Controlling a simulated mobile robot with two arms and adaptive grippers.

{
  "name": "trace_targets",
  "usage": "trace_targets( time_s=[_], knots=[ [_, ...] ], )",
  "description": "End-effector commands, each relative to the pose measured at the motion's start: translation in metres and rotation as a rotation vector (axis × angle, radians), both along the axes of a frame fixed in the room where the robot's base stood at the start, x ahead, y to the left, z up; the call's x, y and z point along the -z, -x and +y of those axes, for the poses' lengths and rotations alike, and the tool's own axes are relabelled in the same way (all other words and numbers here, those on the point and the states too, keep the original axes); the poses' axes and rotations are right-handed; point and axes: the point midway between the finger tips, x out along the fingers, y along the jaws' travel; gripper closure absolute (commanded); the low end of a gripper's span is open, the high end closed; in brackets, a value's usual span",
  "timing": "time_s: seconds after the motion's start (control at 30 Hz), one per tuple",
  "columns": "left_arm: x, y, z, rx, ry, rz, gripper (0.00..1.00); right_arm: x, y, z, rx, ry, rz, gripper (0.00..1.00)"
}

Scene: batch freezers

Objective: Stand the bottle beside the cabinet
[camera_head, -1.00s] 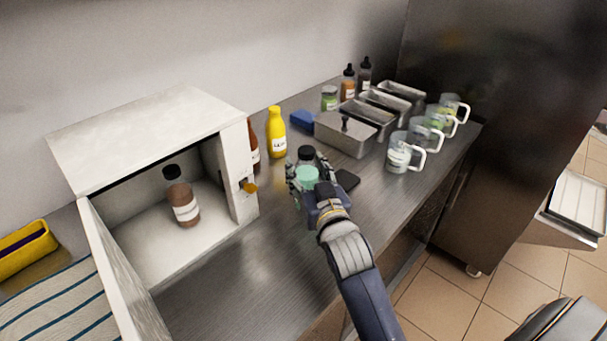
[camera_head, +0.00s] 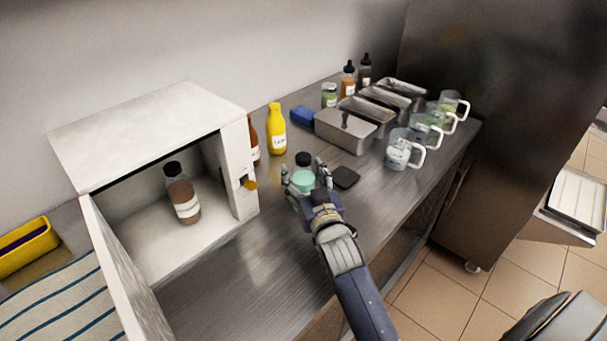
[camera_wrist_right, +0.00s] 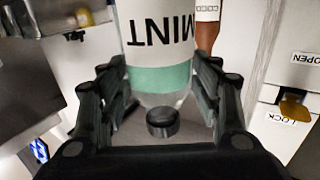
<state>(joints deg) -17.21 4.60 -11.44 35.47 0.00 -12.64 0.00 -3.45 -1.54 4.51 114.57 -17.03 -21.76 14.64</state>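A clear bottle with a black cap and mint-green contents (camera_head: 303,180) stands upright on the metal counter, right of the white cabinet (camera_head: 150,125) and apart from it. In the right wrist view the bottle (camera_wrist_right: 160,78) shows a label reading MINT, upside down. My right gripper (camera_head: 305,174) is open, with its fingers on either side of the bottle; small gaps show in the head view. The bottle's base is partly hidden by the hand. The cabinet door is open, and a brown bottle (camera_head: 183,197) stands inside. My left gripper is not in view.
A yellow bottle (camera_head: 276,130) and a brown-red bottle (camera_head: 254,143) stand behind, near the cabinet. A dark flat piece (camera_head: 346,177) lies right of the hand. Metal tins (camera_head: 345,133) and glass mugs (camera_head: 400,152) are farther right. The counter front is clear.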

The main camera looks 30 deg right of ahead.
Motion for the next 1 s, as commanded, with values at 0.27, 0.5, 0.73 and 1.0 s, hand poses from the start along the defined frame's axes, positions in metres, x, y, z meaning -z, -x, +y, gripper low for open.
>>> trace_targets(
  time_s=[0.27,0.5,0.73,1.0],
  knots=[
    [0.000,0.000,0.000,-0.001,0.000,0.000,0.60,0.000,0.000,0.000,0.000,0.000,0.000,0.33],
    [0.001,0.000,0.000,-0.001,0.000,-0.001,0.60,-0.001,0.010,0.002,-0.001,0.000,0.001,0.33],
    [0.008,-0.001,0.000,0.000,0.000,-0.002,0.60,0.000,0.051,0.010,0.000,-0.001,0.002,0.33],
    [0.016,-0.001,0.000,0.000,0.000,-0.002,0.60,-0.001,0.096,0.018,0.000,-0.001,0.003,0.33]
  ],
)
